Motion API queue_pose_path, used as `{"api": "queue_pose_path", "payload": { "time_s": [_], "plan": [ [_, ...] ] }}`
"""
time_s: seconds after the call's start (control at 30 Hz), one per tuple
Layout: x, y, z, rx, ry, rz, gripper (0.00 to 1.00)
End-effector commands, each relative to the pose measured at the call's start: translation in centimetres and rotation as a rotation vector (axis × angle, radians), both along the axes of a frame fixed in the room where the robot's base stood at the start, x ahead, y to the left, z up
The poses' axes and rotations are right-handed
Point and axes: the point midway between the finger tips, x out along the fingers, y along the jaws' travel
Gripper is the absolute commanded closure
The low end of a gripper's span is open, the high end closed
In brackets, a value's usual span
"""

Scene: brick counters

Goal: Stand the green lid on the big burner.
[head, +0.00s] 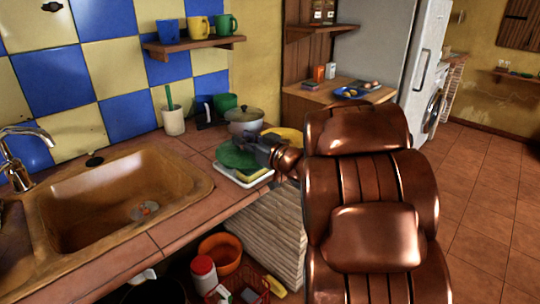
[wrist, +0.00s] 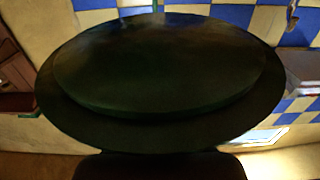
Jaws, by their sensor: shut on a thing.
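The green lid (head: 236,156) is held by my gripper (head: 264,152), which is shut on it, in the head view. It is above a white tray-like thing (head: 228,174) at the counter's front edge; I cannot tell the gap between them. In the wrist view the lid (wrist: 155,75) is a wide dark disc that fills most of the picture. I cannot make out the big burner in either view.
A grey lidded pot (head: 245,121) stands just behind the lid. A yellow thing (head: 288,134) lies to its right, partly behind my arm. The sink (head: 190,185) is at the left. A white holder (head: 173,122) and green mug (head: 225,101) stand near the wall.

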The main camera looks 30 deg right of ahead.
Motion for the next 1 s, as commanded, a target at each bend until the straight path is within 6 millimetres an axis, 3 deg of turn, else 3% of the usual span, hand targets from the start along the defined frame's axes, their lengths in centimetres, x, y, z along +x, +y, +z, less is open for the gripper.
{"api": "queue_pose_path", "payload": {
  "time_s": [0.8,1.0],
  "plan": [
    [6.4,-11.0,-1.1,0.001,0.000,-0.003,1.00],
    [7.6,-12.8,-1.3,0.000,0.000,-0.002,1.00]
  ]
}}
